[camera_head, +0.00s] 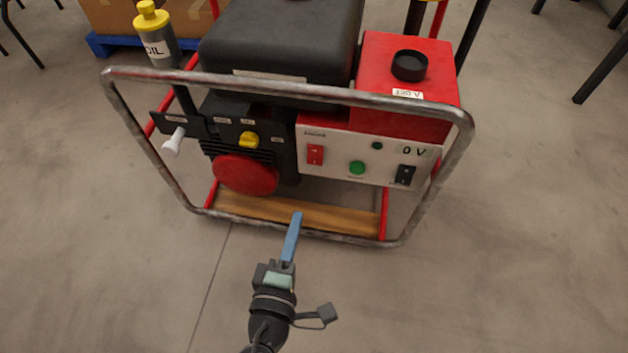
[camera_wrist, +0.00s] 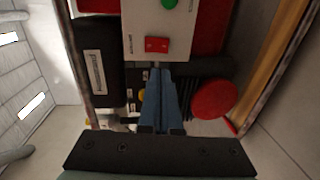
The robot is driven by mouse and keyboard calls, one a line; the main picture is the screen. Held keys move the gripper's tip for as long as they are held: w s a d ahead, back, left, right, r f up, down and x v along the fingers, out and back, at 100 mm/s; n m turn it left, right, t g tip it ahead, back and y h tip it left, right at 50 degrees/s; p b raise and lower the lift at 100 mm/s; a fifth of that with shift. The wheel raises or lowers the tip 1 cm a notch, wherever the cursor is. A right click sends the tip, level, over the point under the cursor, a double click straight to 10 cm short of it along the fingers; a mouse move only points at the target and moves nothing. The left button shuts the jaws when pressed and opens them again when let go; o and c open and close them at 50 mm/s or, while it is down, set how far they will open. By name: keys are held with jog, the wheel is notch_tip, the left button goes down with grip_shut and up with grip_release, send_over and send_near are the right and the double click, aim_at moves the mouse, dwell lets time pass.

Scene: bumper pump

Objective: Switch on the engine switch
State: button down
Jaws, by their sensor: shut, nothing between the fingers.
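The pump unit has a white panel (camera_head: 342,169) on its front. A red rocker switch (camera_head: 315,155) sits at the panel's left, with a small label above it that is too small to read surely; it looks like the engine switch. I cannot tell its on or off position. It also shows in the wrist view (camera_wrist: 157,44), just beyond my fingertips. My gripper (camera_head: 297,215) is shut and empty, its blue fingers together. It is in front of the frame, lower in the picture than the switch and apart from it. The fingers also show in the wrist view (camera_wrist: 161,76).
Beside the switch are a green button (camera_head: 357,167), a black switch (camera_head: 404,175), a yellow knob (camera_head: 249,139) and a red round cover (camera_head: 245,174). The floor in front is clear.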

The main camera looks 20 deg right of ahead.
aim_at(315, 164)
jog(key=shift+s+f, duration=0.25)
jog(key=shift+f, duration=0.35)
jog(key=shift+w, duration=0.1)
jog(key=b+x, duration=0.4)
jog(key=x, duration=1)
